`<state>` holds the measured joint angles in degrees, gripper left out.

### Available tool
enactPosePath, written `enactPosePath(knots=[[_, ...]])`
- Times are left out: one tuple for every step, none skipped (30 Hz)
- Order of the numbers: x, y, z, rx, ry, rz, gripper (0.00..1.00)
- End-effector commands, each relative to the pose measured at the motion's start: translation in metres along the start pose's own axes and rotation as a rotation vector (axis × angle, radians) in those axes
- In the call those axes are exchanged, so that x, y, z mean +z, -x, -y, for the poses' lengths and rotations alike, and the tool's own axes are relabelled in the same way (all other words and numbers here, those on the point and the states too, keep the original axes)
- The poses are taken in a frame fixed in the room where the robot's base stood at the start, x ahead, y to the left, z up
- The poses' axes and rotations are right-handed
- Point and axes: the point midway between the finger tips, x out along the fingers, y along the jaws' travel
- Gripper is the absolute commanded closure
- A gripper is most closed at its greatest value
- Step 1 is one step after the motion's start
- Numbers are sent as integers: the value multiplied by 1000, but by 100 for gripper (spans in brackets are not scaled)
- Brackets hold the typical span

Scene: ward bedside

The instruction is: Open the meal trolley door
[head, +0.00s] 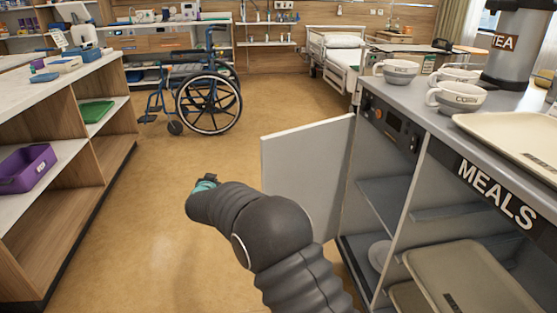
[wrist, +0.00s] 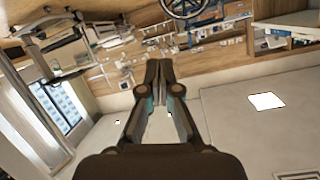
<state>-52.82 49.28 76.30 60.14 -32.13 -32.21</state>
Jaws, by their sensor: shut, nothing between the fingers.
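The meal trolley (head: 435,105) stands at the right of the head view, with a MEALS label on its edge. Its pale door panel (head: 300,160) stands swung out to the left, leaving the front compartment open. Shelves, trays and a round white dish show inside. My gripper (head: 205,182) is left of the door panel, apart from it, over the open floor; my arm crosses in front of the panel's lower part. In the wrist view my gripper (wrist: 158,68) has its fingers together with nothing held. The door handle is not clearly visible.
A wooden shelf unit (head: 98,145) with a purple bin (head: 25,170) and a green tray (head: 96,111) lines the left. A wheelchair (head: 205,90) and a bed (head: 335,55) stand behind. Bowls (head: 457,98) and a tray stand on the trolley top. The middle floor is clear.

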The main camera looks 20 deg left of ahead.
Motion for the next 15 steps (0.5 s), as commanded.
enactPosePath(knots=[[-6,8,-5,-37,1,47,100],[-6,13,-7,-60,3,80,100],[-8,21,-11,-89,6,125,100],[-8,28,-15,-107,9,159,100],[-10,35,-19,-123,13,190,100],[-11,44,-25,-141,16,232,100],[-12,52,-31,-152,21,263,100],[-13,60,-36,-162,23,293,100],[-15,71,-45,-171,28,332,100],[-16,79,-51,-178,31,360,100],[-18,88,-58,-182,36,387,100],[-20,100,-68,-187,40,423,100],[-22,109,-75,-189,44,448,100],[-23,118,-84,-188,45,473,100],[-26,131,-94,-186,51,504,100]])
